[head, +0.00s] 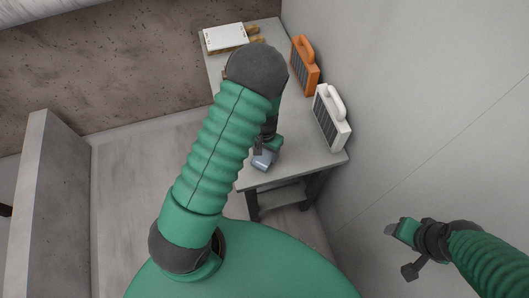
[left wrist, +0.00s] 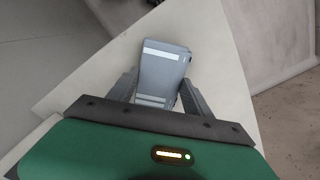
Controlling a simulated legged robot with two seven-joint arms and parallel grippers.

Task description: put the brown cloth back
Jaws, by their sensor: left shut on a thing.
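No cloth that I can clearly call brown shows in either view. My left gripper (head: 262,148) is over the near end of the grey table (head: 308,152), and it also shows in the left wrist view (left wrist: 160,92). It is shut on a grey-blue flat thing with pale bands, seen in the head view (head: 264,160) and the left wrist view (left wrist: 168,62). I cannot tell whether this thing touches the table top. My right gripper (head: 397,230) is at the lower right, away from the table; its jaw opening is unclear.
A white case (head: 332,120) and an orange case (head: 304,66) stand along the table's wall side. A white box (head: 225,38) with tan pieces (head: 256,34) lies at the far end. My left arm hides part of the table. A low wall (head: 38,185) stands at left.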

